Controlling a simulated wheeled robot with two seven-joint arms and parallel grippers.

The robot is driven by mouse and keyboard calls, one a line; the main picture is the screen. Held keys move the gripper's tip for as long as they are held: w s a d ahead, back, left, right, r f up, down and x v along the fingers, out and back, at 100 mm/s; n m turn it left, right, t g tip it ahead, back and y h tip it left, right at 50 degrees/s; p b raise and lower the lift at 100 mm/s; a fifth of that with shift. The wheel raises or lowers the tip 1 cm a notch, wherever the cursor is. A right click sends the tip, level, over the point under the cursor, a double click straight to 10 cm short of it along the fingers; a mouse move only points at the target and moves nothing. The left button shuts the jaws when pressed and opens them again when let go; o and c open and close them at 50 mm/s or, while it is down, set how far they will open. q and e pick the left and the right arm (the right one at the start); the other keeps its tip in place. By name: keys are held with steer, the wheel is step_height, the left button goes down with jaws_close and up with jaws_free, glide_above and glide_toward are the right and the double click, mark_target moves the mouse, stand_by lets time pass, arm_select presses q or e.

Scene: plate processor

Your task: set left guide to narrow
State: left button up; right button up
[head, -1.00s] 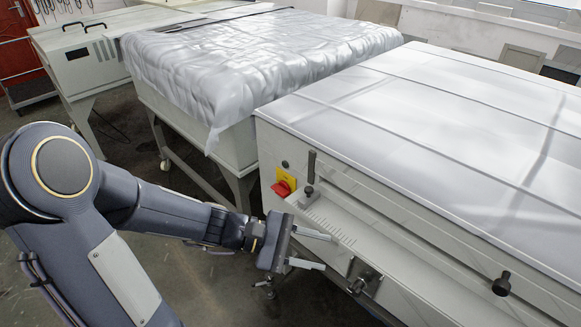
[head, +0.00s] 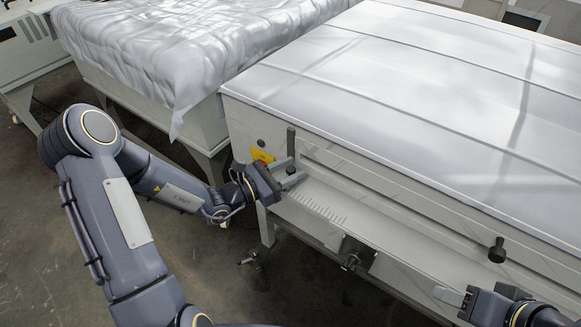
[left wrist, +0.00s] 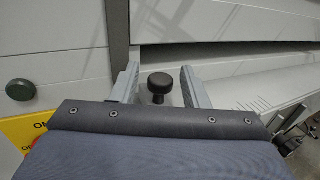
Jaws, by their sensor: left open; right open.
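The left guide is a dark upright bar (head: 291,140) with a small black knob at its foot, at the left end of the machine's front ledge. In the left wrist view the knob (left wrist: 160,84) stands between my left gripper's fingers, with a gap on each side. My left gripper (head: 291,172) is open around the knob and not closed on it. The scale marks (head: 320,208) lie on the ledge to the right of the guide. My right gripper (head: 452,297) is open at the lower right, below the front ledge, partly cut off by the frame.
A second black knob (head: 497,250) sticks out of the front further right. A yellow switch plate (head: 262,155) is just left of my left gripper and partly hidden by it. A table under plastic sheeting (head: 190,45) stands behind on the left.

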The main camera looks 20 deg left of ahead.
arm_select(q)
steer(key=shift+w+d, duration=0.15)
steer(key=shift+d, duration=0.05)
jaws_close()
steer(key=shift+d, duration=0.1)
arm_select(e)
steer(key=shift+d, duration=0.1)
